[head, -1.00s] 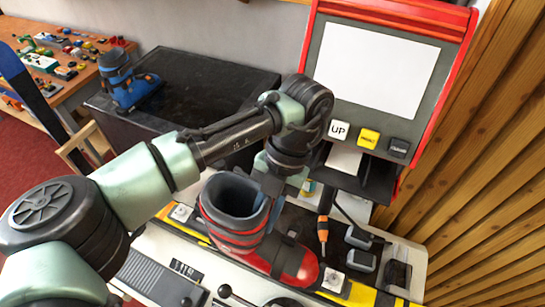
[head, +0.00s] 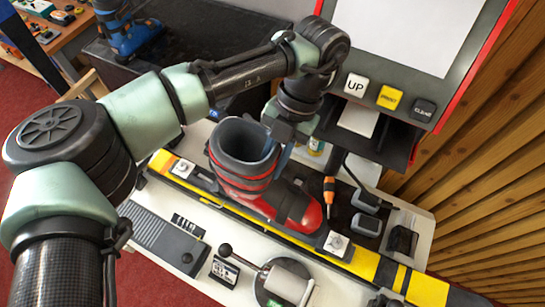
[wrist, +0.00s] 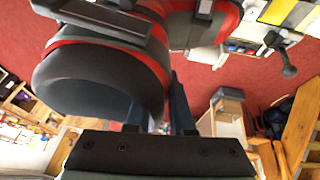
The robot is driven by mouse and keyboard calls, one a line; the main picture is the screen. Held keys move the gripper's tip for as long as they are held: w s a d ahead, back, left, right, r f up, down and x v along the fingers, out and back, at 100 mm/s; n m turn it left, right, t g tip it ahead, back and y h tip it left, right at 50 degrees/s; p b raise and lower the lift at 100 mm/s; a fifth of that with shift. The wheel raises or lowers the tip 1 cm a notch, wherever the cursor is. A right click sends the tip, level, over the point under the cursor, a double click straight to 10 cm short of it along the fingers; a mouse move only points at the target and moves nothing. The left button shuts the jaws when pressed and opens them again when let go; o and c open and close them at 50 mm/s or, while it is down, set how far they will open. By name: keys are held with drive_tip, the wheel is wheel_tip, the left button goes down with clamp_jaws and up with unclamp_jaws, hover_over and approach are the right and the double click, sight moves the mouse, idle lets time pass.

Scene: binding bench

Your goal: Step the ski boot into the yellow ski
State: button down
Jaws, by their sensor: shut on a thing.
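The red and dark grey ski boot (head: 240,178) is upright in the head view, toe to the lower right. It also fills the upper left of the wrist view (wrist: 95,85). My gripper (head: 280,150) is shut on the boot at the front of its cuff. The yellow ski (head: 375,265) runs diagonally across the bench below the boot. The boot is between the metal plate near the ski's left end (head: 182,168) and the plate beyond the toe (head: 337,243). The sole's underside is hidden, so I cannot tell whether it touches the ski.
A screwdriver with orange handle (head: 329,190) and dark blocks (head: 366,212) lie behind the ski. A ball-ended lever (head: 226,250) stands in front. A red-framed machine with UP key (head: 355,85) rises behind. A blue boot (head: 130,35) stands on the black box.

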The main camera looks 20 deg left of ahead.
sight(273, 183)
drive_tip(key=shift+f+b, duration=1.85)
drive_tip(key=shift+f, duration=1.1)
drive_tip(key=shift+f+b, duration=0.65)
drive_tip(key=shift+f, duration=0.9)
drive_tip(key=shift+c, duration=1.1)
unclamp_jaws()
